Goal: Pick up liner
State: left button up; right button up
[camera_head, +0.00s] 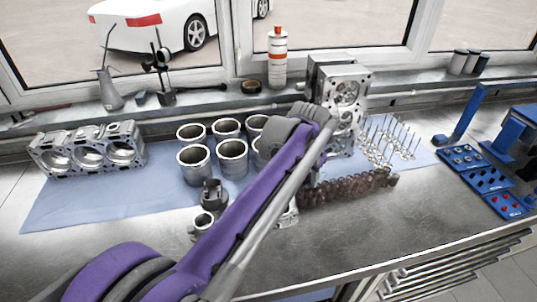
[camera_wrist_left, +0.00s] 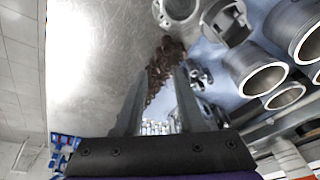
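Several silver cylinder liners stand upright in two rows on the blue mat in the head view, such as the front-left liner (camera_head: 194,166) and the front-middle liner (camera_head: 233,160). My purple left arm crosses in front and partly hides the liners at the right end. In the left wrist view, liners (camera_wrist_left: 262,82) show at the right, outside the fingers. My left gripper (camera_wrist_left: 167,68) is open, with nothing held between its fingers. In the head view, the arm largely hides it. My right gripper is not in view.
A piston (camera_head: 213,195) with its rod lies in front of the liners. A brown shaft-like part (camera_head: 350,188), upright valves (camera_head: 392,140) and a metal block (camera_head: 338,85) are at the right. A three-bore block (camera_head: 90,150) stands left. The bench front left is clear.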

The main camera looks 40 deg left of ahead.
pick_arm(q)
jog(key=w+a+f+g, duration=0.2)
jog(key=w+a, duration=0.4)
jog(key=a, duration=0.3)
jog(key=w+a+f+g, duration=0.1)
jog(key=w+a, duration=0.5)
jog(key=a, duration=0.3)
jog(key=shift+h, duration=0.3)
jog(key=f, duration=0.7)
jog(key=a+f, duration=0.1)
jog(key=f, duration=0.3)
jog(key=shift+f+b, duration=0.15)
jog(key=shift+b, duration=0.25)
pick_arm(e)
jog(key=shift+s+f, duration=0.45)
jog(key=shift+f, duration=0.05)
pick_arm(q)
grip_shut()
